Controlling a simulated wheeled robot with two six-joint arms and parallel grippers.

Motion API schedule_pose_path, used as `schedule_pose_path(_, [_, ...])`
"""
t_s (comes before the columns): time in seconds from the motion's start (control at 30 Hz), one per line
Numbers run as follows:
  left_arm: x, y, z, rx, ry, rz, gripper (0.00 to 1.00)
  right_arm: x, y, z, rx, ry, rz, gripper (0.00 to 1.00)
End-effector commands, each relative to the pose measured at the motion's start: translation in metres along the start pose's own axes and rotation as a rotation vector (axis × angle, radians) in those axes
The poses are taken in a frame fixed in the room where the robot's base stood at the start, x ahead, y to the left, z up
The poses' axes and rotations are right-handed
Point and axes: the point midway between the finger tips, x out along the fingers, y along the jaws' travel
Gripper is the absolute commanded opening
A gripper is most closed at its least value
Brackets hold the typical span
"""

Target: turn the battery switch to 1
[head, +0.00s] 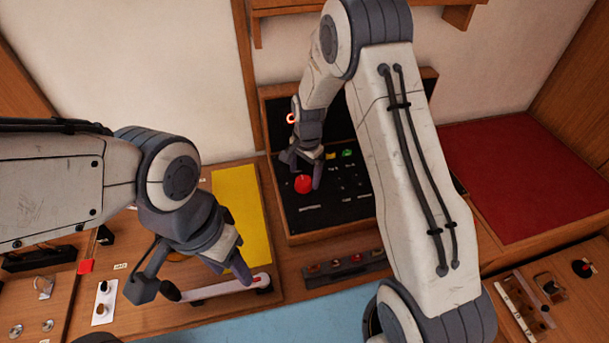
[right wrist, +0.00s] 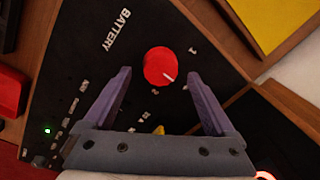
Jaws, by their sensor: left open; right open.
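The battery switch is a round red knob (head: 303,184) on a black panel (head: 300,222). In the right wrist view the knob (right wrist: 157,64) carries a short white mark at its lower right, pointing between the labels 1 and 2, toward a small unreadable marking. The word BATTERY is printed beside it. My right gripper (head: 303,168) is open above the panel. In the right wrist view its fingertips (right wrist: 159,76) lie on either side of the knob, with gaps; I cannot tell their height. My left gripper (head: 192,281) is open over the left wooden panel, away from the knob.
A white lever (head: 222,287) with a dark end lies beneath my left gripper. A yellow board (head: 240,205) is left of the black panel. Green and yellow parts (head: 347,153) sit right of the knob. A dark strip of buttons (head: 345,266) is in front. A red pad (head: 520,180) lies right.

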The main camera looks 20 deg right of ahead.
Motion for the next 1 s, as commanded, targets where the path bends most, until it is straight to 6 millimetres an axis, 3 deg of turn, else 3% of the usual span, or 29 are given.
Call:
schedule_pose_path(0.2, [-0.008,0.001,0.000,0.000,0.000,0.000,0.50,0.023,0.000,0.000,-0.001,-0.001,0.001,0.90])
schedule_pose_path(0.53, [-0.008,0.001,-0.001,0.000,0.000,0.000,0.50,0.027,0.000,0.000,-0.001,0.000,-0.001,0.90])
schedule_pose_path(0.57, [-0.008,0.001,-0.001,0.000,0.000,0.000,0.50,0.027,0.000,0.000,-0.001,0.000,-0.001,0.83])
schedule_pose_path(0.77, [-0.008,0.001,-0.001,0.000,0.000,0.000,0.50,0.027,0.000,0.000,-0.001,0.000,-0.001,0.06])
schedule_pose_path(1.0, [-0.006,0.001,0.000,0.000,0.000,0.000,0.50,0.027,0.000,0.000,-0.017,-0.001,-0.001,0.05])
